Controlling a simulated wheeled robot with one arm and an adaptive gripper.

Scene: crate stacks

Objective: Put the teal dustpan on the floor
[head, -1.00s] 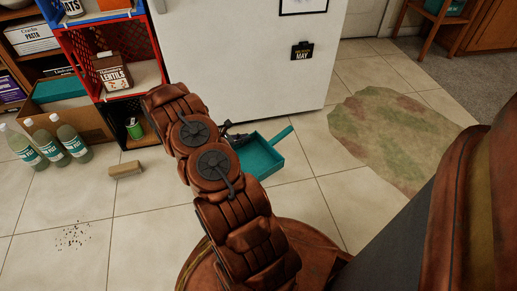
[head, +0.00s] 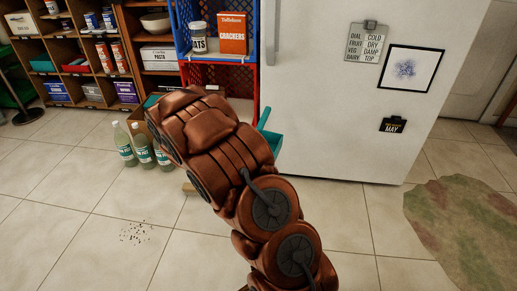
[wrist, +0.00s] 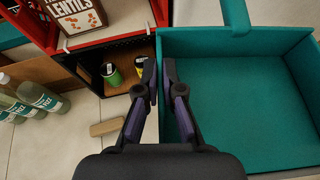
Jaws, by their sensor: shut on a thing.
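The teal dustpan (head: 271,140) shows partly in the head view, beside the red crate and the fridge's left edge. The rest of it is hidden behind my arm. In the wrist view its tray (wrist: 245,110) fills the right side, with the handle at the top. My gripper (wrist: 159,72) is shut on the dustpan's left wall, one finger on each side of it. The dustpan appears held above the floor. My gripper is hidden behind my arm in the head view. The tiled floor (head: 100,185) is open at the left and front.
Several clear bottles (head: 144,150) with green labels stand on the floor at left. A small wooden block (wrist: 105,127) lies near them. Dark specks (head: 136,232) are scattered on the tiles. Red and blue crates, a white fridge (head: 330,110) and a mottled rug (head: 465,225) border the floor.

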